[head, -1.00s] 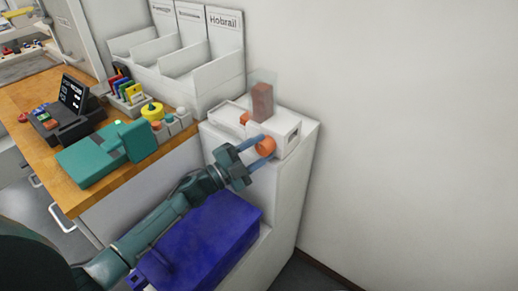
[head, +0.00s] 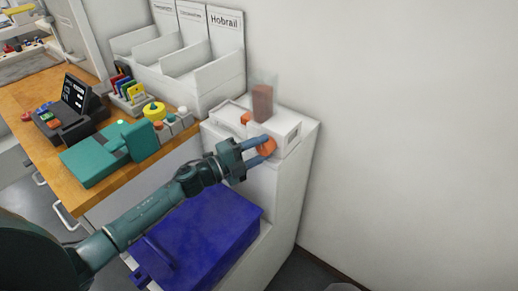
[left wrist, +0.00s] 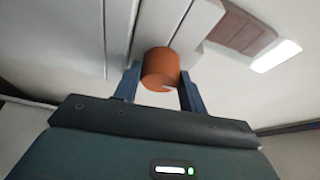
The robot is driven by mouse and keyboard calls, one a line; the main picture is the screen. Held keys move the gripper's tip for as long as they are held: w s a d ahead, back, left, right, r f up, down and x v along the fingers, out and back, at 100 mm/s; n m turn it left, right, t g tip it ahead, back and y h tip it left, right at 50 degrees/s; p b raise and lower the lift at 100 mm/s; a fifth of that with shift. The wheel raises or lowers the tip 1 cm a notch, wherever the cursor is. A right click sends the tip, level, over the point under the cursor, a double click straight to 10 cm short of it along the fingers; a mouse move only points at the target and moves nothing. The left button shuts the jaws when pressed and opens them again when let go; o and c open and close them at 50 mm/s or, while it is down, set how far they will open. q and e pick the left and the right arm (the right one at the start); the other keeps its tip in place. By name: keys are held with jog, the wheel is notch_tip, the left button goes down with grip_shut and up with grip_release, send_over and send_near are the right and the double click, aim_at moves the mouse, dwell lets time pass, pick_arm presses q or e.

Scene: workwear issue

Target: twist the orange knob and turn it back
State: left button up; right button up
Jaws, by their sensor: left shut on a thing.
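The orange knob (head: 266,146) sits on the front of a white dispenser box (head: 284,136) on a white pedestal. My left gripper (head: 261,147) is shut on the knob, with one blue finger on each side of it. In the left wrist view the knob (left wrist: 160,68) shows between the two fingertips (left wrist: 158,80). Above the box stands a clear container with reddish-brown contents (head: 262,102). My right gripper is not in view.
A blue box with a handle (head: 200,235) lies below my left arm. A wooden counter (head: 25,100) at the left holds a teal device (head: 95,160), a black terminal (head: 70,110) and several small buttons. White sorting trays (head: 185,65) stand behind. The wall at right is bare.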

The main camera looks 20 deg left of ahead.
pick_arm(q)
jog(key=o, duration=1)
jog(key=shift+c, duration=0.2)
jog(key=shift+s+f, duration=0.1)
jog(key=shift+f, duration=0.1)
